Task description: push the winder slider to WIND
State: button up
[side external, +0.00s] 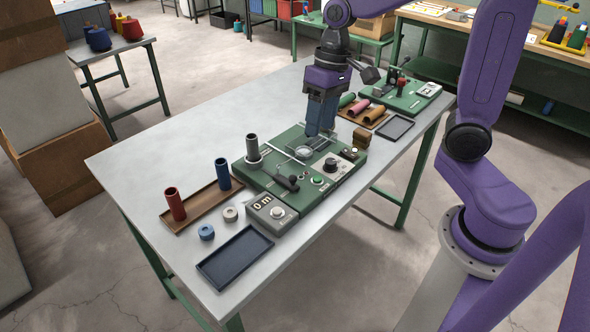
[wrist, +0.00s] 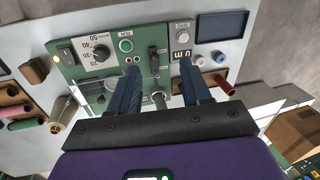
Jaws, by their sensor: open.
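The green winder (side external: 322,196) lies on the grey table and also shows in the wrist view (wrist: 141,46). It carries a dark dial (side external: 331,165), a green button (side external: 317,180) and a black-handled lever (side external: 288,181). In the wrist view the dark lever (wrist: 154,60) shows between the fingers. I cannot tell which part is the slider or read a WIND mark. The fingers hide part of the winder there.
A counter box (side external: 268,211) stands at the winder's front left corner. A wooden tray (side external: 200,205) holds a red spool (side external: 175,204) and a blue spool (side external: 222,174). A dark empty tray (side external: 235,258) lies in front. More spools and a second green device (side external: 402,97) stand behind.

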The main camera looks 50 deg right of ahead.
jog(key=w+d+m, duration=0.3)
jog(key=w, duration=0.2)
send_near(286, 177)
jog(key=shift+y, duration=0.3)
jog(key=s+f, duration=0.1)
jog(key=s+a+f, duration=0.1)
jog(key=f, duration=0.1)
jog(key=s+a+f, duration=0.1)
jog(key=f, duration=0.1)
jog(key=shift+s+a+f, duration=0.1)
jog(key=shift+s+a, duration=0.15)
grip_shut()
